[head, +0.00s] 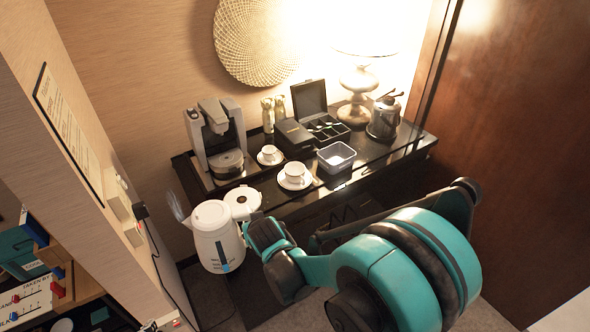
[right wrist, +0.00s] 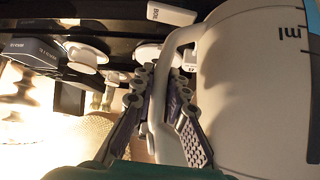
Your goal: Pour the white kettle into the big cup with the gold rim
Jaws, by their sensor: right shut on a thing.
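The white kettle (head: 212,248) is upright at the front left of the black counter, with a wisp of vapour at its left. My right gripper (head: 254,222) is shut on its handle. The right wrist view shows the fingers (right wrist: 163,92) around the white handle (right wrist: 170,52), next to the kettle body (right wrist: 255,95) with its "ml" marking. The larger white cup (head: 294,172) stands on a saucer (head: 290,186) to the right of the kettle and farther back. A smaller cup (head: 270,152) stands behind it. Gold rims are too small to make out. My left gripper is out of view.
A coffee machine (head: 220,140) stands at the back left. A square container (head: 337,157), an open compartment box (head: 327,127), a lamp (head: 358,85) and a metal pot (head: 384,120) stand to the right. A wall (head: 85,130) is at left.

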